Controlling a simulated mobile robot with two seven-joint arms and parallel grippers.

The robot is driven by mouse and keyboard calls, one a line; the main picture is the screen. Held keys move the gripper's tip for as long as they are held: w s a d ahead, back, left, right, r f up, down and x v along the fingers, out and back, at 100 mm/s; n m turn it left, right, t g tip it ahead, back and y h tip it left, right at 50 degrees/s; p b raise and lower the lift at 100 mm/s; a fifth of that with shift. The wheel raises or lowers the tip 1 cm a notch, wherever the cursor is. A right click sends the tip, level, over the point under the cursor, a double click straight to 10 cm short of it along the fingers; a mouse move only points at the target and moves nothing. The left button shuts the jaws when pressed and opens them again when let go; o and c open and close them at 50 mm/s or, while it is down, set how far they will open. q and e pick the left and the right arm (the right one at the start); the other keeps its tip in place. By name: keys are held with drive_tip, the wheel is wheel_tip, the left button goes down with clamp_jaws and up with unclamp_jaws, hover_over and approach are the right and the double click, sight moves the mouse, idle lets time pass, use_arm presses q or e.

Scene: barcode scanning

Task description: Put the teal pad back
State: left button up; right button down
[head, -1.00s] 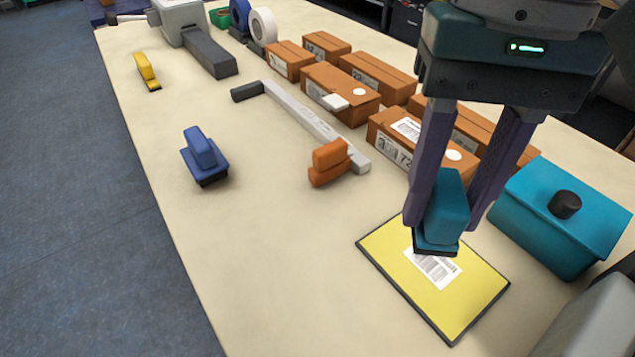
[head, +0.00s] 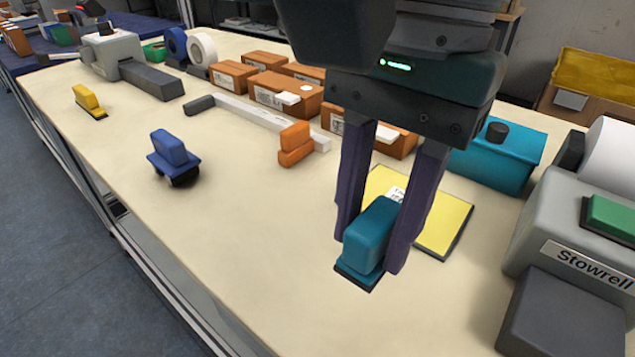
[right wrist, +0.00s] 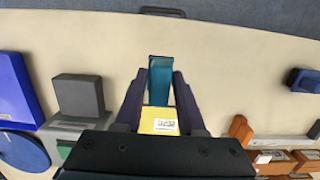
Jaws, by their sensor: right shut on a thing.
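The teal pad (head: 370,240) is a rounded teal block on a flat dark-edged base. My right gripper (head: 375,255) is shut on it and holds it above the table, to the left of the yellow mat. In the right wrist view the pad (right wrist: 160,80) sits between the fingers (right wrist: 160,95). The yellow mat (head: 447,220) lies flat on the table with a white barcode label, partly hidden behind the fingers; it also shows in the right wrist view (right wrist: 158,114). My left gripper is not in view.
A blue stamp (head: 170,150), a yellow stamp (head: 85,98) and an orange stamp (head: 295,142) stand on the table. Brown boxes (head: 290,92) line the back. A teal lidded box (head: 500,155) and a grey Stowrell machine (head: 565,225) stand at right. The front left table is clear.

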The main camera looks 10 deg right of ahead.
sight(383, 209)
wheel_tip(383, 209, down, 8)
drive_tip(key=shift+r+b, duration=0.25)
drive_tip(key=shift+b, duration=0.45)
drive_tip(key=shift+f, duration=0.25)
drive_tip(key=c, duration=0.5)
unclamp_jaws()
drive_tip(key=shift+f, duration=0.1)
drive_tip(key=r, duration=0.4)
drive_tip(key=r+p, duration=0.1)
drive_tip(key=r, duration=0.3)
drive_tip(key=w+d+r+p, duration=0.1)
drive_tip(key=r, duration=0.3)
drive_tip(key=shift+r, duration=0.1)
